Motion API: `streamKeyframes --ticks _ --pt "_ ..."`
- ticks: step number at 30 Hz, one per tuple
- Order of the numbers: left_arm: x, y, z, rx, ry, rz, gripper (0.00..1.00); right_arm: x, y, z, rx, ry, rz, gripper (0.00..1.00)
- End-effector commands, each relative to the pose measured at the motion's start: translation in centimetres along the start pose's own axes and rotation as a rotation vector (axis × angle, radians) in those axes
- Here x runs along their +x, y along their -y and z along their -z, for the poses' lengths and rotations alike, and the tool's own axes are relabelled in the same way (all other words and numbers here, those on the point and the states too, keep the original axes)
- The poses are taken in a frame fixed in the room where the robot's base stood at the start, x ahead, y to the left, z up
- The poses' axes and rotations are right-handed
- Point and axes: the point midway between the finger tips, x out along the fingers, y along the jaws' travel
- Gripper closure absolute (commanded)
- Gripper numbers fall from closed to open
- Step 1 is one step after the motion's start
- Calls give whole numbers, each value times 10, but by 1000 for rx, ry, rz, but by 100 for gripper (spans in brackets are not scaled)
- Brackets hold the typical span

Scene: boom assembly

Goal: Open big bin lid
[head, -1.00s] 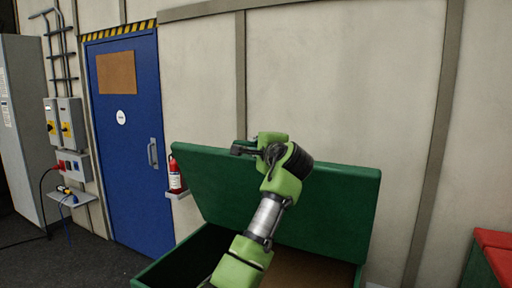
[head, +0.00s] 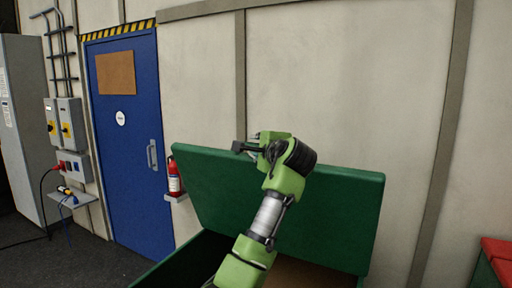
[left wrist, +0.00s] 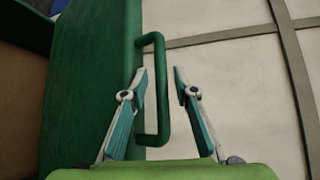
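The big green bin (head: 158,277) stands against the wall with its lid (head: 330,215) raised and tilted back; part of its brown inside shows. My left gripper (head: 243,147) is at the lid's top edge, left of its middle, and my arm covers part of the lid. In the left wrist view, the lid (left wrist: 85,90) fills the left side and carries a green bar handle (left wrist: 163,90). The fingers of my left gripper (left wrist: 160,72) are spread apart, with the handle between them and nearer the left finger. Contact with the handle cannot be told. My right gripper is not in view.
A blue door (head: 130,150) and a red fire extinguisher (head: 174,178) are to the left of the bin. Electrical boxes (head: 66,122) hang further left. A green box with a red top (head: 497,248) is at the right edge. The wall (head: 340,80) is close behind the lid.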

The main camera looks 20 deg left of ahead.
Motion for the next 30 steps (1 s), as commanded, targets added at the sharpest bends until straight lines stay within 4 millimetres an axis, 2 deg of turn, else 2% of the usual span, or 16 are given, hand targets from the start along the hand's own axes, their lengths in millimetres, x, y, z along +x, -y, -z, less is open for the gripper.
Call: streamKeyframes --ticks 5,8,11,21,25,30 --pt "-1 0 0 0 0 0 72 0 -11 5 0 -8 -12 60" --pt "-6 0 0 0 0 1 72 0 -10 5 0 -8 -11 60" --pt "-20 0 1 0 0 2 72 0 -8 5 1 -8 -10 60" --pt "-91 0 1 -2 -3 1 72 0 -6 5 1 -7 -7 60" --pt "-109 0 1 0 -2 1 72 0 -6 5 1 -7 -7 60" --pt "-120 0 0 0 0 1 72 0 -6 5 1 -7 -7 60"
